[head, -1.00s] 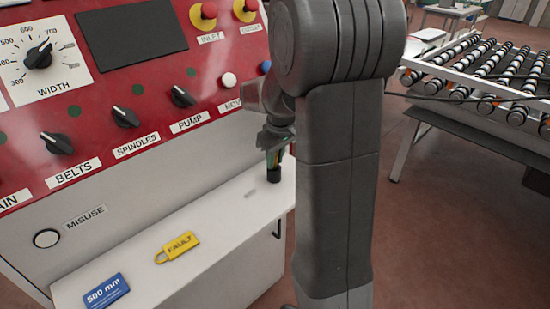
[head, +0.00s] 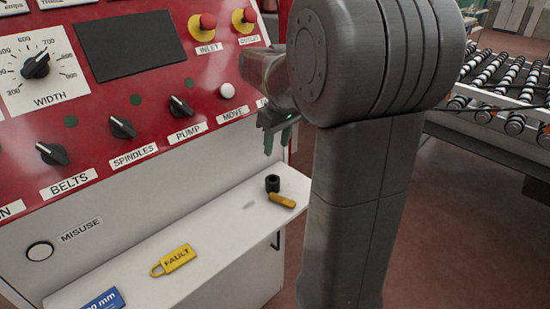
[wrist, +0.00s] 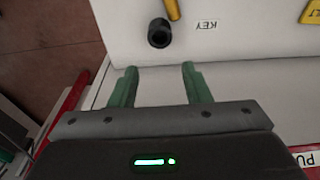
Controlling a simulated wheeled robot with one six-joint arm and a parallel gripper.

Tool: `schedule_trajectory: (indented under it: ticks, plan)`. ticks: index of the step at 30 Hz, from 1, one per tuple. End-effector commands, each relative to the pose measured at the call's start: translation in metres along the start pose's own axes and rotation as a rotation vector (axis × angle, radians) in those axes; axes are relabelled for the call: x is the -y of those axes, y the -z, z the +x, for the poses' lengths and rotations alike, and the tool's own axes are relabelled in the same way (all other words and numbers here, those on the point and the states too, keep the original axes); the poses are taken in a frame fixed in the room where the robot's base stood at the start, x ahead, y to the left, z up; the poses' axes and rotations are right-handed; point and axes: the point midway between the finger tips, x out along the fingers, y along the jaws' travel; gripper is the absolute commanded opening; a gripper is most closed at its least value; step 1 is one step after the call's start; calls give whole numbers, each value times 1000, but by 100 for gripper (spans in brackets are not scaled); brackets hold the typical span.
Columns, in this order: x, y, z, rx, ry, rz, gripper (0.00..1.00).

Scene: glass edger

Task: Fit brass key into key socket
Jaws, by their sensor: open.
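The brass key (head: 283,201) lies flat on the white ledge, against or right beside a short black open-topped cup that appears to be the key socket (head: 272,183). The key is not in the cup. In the wrist view the cup (wrist: 159,33) shows its dark opening, and the key (wrist: 172,9) is cut off by the top edge. My gripper (head: 278,140) is above the cup, close to the panel, with its green fingers apart. In the wrist view nothing is between the fingertips (wrist: 160,69).
A KEY label (wrist: 206,24) is on the ledge beside the cup. A yellow FAULT tag (head: 176,259) and a blue tag (head: 103,301) lie farther left on the ledge (head: 222,262). The red panel (head: 95,130) with knobs and buttons rises behind. A roller conveyor (head: 505,85) stands at right.

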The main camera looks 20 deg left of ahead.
Motion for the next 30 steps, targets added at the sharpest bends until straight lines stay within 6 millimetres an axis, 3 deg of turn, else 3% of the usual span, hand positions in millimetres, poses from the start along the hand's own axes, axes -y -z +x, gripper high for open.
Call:
schedule_trajectory:
  ticks: [3, 8, 12, 24, 30]
  plan:
    - [0, 0, -14, -2, -1, 0, 43]
    - [1, -2, -19, 5, 0, 40, 75]
    - [4, -8, -15, 24, -1, 209, 98]
    - [19, -34, -6, 103, -52, 974, 98]
    - [23, -44, -5, 123, -87, 1237, 98]
